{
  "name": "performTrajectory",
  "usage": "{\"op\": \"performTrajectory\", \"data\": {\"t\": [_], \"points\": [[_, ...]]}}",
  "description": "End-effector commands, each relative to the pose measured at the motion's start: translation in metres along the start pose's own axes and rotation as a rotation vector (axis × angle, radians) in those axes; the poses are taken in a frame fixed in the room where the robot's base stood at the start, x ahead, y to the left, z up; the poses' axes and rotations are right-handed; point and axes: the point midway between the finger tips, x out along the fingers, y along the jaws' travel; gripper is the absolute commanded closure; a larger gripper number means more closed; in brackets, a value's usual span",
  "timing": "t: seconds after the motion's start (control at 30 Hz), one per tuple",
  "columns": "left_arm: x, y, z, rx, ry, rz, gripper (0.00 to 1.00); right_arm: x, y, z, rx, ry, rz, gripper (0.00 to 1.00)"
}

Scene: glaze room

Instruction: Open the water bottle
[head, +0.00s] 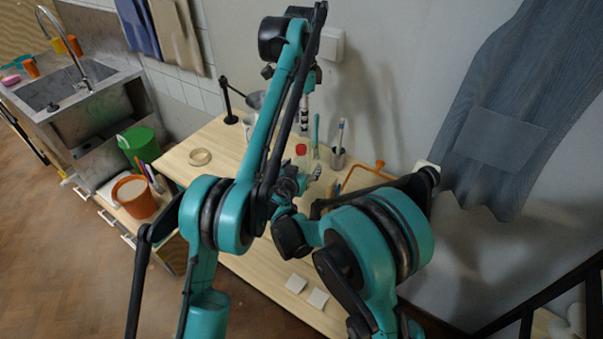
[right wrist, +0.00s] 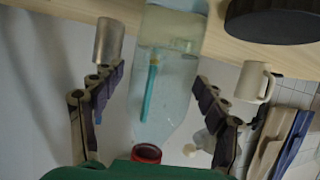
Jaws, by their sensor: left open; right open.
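The water bottle is clear with a red cap. In the head view the cap (head: 301,150) shows behind my arms, and the body is mostly hidden. In the right wrist view the bottle (right wrist: 168,90) appears upside down, its red cap (right wrist: 147,152) at the bottom of the picture. My right gripper (head: 301,181) is open, its fingers on either side of the bottle in the right wrist view (right wrist: 158,95); I cannot tell whether they touch it. My left gripper (head: 303,118) is open, above the cap in the head view, its fingers seen nearly edge-on.
A metal cup with brushes (head: 338,159) stands right of the bottle, near an orange bent-tube object (head: 363,170). A white mug (right wrist: 254,82) and a dark round object (right wrist: 270,20) are behind. A ring (head: 200,157) lies left on the wooden table; white squares (head: 296,283) lie in front.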

Motion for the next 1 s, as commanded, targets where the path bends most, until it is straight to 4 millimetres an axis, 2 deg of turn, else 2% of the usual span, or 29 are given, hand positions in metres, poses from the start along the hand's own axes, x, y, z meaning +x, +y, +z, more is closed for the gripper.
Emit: {"op": "performTrajectory", "data": {"t": [0.03,0.2,0.47,0.57,0.77,1.0], "points": [[0.000,0.000,0.000,0.000,0.000,0.000,0.56,0.007,0.000,0.000,0.001,0.000,0.002,0.26],[0.000,0.000,0.000,0.000,0.000,0.000,0.56,0.019,0.000,0.000,0.000,0.000,0.001,0.26],[0.000,0.000,0.000,-0.001,0.000,0.000,0.56,0.021,0.000,0.000,0.000,0.000,0.000,0.26],[0.000,0.000,0.000,-0.001,0.000,0.000,0.56,0.021,0.000,0.000,0.000,0.000,0.000,0.47],[0.000,0.000,0.000,-0.001,0.000,0.000,0.56,0.020,0.000,0.000,0.000,0.000,0.000,1.00],[0.000,0.000,0.000,-0.001,0.000,0.000,0.56,0.020,0.000,0.000,0.000,0.000,0.000,1.00]]}}
